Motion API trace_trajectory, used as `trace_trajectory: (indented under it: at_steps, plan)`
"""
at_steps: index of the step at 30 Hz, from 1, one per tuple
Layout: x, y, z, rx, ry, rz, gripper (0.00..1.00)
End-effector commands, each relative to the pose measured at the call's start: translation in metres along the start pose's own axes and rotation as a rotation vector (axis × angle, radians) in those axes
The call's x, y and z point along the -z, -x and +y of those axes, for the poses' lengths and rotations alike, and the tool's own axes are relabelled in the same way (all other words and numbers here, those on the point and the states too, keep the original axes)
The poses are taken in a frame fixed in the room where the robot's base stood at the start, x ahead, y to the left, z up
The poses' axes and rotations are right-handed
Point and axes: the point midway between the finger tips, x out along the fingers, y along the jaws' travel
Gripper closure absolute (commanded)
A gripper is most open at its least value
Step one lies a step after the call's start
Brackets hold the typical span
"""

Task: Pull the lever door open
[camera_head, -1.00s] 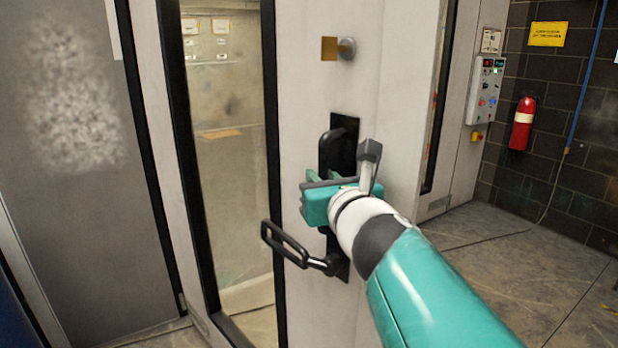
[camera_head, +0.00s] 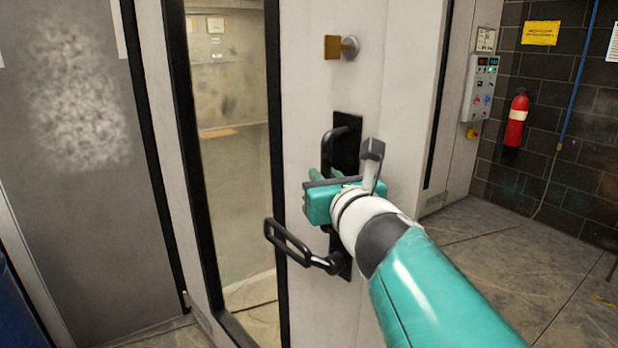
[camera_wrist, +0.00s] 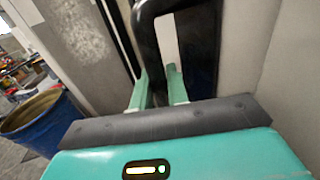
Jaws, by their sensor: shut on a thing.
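The pale door (camera_head: 394,70) has a tall dark-framed window (camera_head: 240,165) on its left. A black plate (camera_head: 347,128) on the door carries an upright black pull handle (camera_head: 328,146), also seen in the wrist view (camera_wrist: 148,32). A black looped lever (camera_head: 288,240) sticks out to the left below it. My gripper (camera_head: 326,178) is shut on the pull handle; its green fingers (camera_wrist: 158,88) sit on both sides of the bar in the wrist view. The handle's lower part is hidden behind my gripper. I cannot tell whether the door stands ajar.
A round knob with a brass plate (camera_head: 341,48) sits above the handle. A control box (camera_head: 480,92) and a red fire extinguisher (camera_head: 516,120) are on the right. Open floor (camera_head: 510,250) lies at the right. A blue drum (camera_wrist: 45,125) stands left in the wrist view.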

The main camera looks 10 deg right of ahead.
Motion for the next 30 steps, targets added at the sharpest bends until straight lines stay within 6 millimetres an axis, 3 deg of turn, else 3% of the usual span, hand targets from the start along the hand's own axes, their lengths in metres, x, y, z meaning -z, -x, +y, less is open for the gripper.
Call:
trace_trajectory:
  at_steps: [1,10,11,13,23,30]
  plan:
    - [0.002,0.001,-0.007,0.015,-0.003,0.004,1.00]
    - [0.002,0.002,-0.008,0.019,-0.003,0.005,1.00]
    - [0.002,0.002,-0.008,0.019,-0.003,0.005,0.78]
    - [0.002,0.002,-0.007,0.018,-0.003,0.005,0.65]
    - [0.001,0.004,-0.001,0.009,-0.001,0.002,0.65]
    - [0.000,0.032,0.001,0.005,-0.001,-0.001,0.65]
